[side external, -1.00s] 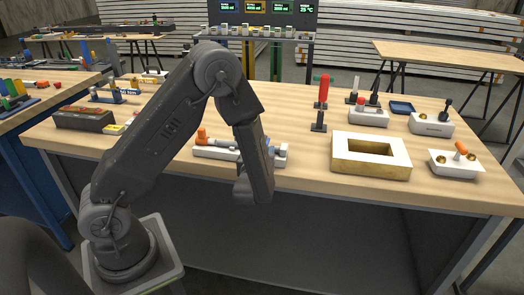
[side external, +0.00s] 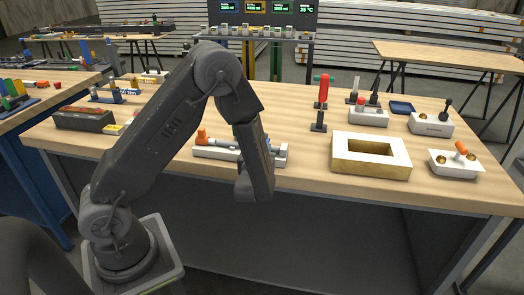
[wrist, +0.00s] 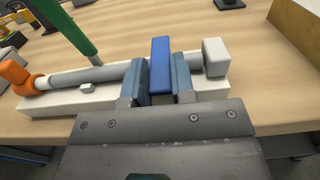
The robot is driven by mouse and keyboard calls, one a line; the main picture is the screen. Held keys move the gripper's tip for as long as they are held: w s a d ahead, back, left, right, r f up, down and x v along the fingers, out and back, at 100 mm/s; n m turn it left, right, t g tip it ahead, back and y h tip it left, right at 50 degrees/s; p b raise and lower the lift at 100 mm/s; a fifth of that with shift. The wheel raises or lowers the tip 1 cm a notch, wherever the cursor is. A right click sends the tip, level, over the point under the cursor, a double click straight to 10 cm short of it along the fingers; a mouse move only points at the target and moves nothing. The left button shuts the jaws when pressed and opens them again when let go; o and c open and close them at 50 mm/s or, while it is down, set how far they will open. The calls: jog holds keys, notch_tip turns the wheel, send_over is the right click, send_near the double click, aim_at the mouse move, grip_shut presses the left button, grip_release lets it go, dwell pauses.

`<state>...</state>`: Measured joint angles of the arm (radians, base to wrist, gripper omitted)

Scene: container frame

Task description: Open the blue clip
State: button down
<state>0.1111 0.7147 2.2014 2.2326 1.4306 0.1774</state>
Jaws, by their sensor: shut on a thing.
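The blue clip (wrist: 160,66) stands up from a grey pipe on a white base (wrist: 60,104), seen in the wrist view. My gripper (wrist: 162,78) has one finger on each side of the clip and is shut on it. In the side external view my forearm hides the clip and most of the gripper. The white base (side external: 212,153) shows there at the table's front edge, with an orange end piece (side external: 202,137) at its left.
A green bar (wrist: 68,28) rises behind the pipe in the wrist view. A white block with a square opening (side external: 371,167) stands right of my arm. Small boxes with levers (side external: 456,164) stand farther right. The tabletop (side external: 300,171) between my arm and the block is clear.

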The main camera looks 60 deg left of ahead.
jog(key=shift+r, duration=0.2)
jog(key=r+g+h, duration=0.2)
jog(key=shift+w+a+r+g+h, duration=0.1)
jog(key=shift+w+a+g+h, duration=0.1)
jog(key=shift+g+h, duration=0.1)
jog(key=r+g+h, duration=0.1)
jog(key=w+a+r+g+h, duration=0.1)
jog(key=g+h, duration=0.1)
jog(key=shift+w+a+r+g+h, duration=0.3)
jog(key=shift+w+a+g+h, duration=0.05)
jog(key=shift+g+h, duration=0.3)
jog(key=shift+w+a+r+g+h, duration=0.3)
jog(key=shift+a+g+h, duration=0.05)
jog(key=shift+g+h, duration=0.3)
jog(key=shift+w+a+r+g+h, duration=0.2)
jog(key=shift+w+a+g+h, duration=0.25)
jog(key=shift+g+h, duration=0.3)
jog(key=shift+w+a+r+g+h, duration=0.15)
jog(key=shift+w+a+g+h, duration=0.25)
jog(key=shift+g+h, duration=0.35)
jog(key=c, duration=1)
grip_release()
jog(key=shift+o, duration=0.2)
